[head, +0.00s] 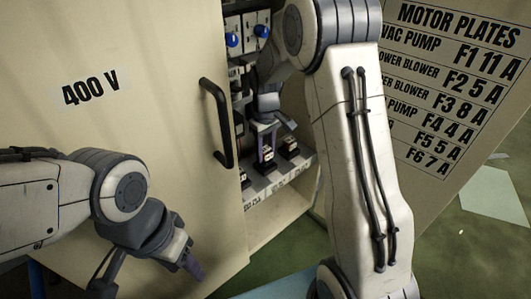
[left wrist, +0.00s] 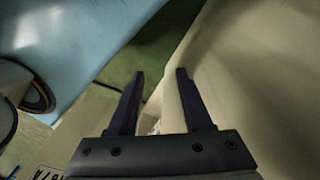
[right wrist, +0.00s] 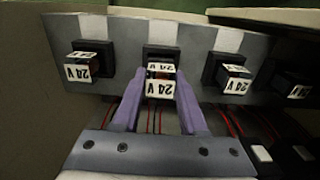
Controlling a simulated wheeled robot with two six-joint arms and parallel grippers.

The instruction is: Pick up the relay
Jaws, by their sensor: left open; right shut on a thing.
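My right gripper (head: 266,128) reaches into the open cabinet. In the right wrist view its purple fingers (right wrist: 158,92) are closed on both sides of a relay (right wrist: 160,70) with white 24 V labels. This relay is at a black socket on the grey shelf; I cannot tell whether it is fully seated. It also shows in the head view (head: 267,153). Similar 24 V relays stand to its left (right wrist: 85,68) and right (right wrist: 233,77). My left gripper (head: 193,268) is open and empty outside the cabinet, low before the door; its fingers show apart in the left wrist view (left wrist: 160,75).
The cabinet door (head: 150,50) marked 400 V has a black handle (head: 218,125) and stands left of the opening. A panel headed MOTOR PLATES (head: 450,80) stands at the right. Blue knobs (head: 233,40) are higher inside the cabinet. Green floor (head: 480,245) shows at lower right.

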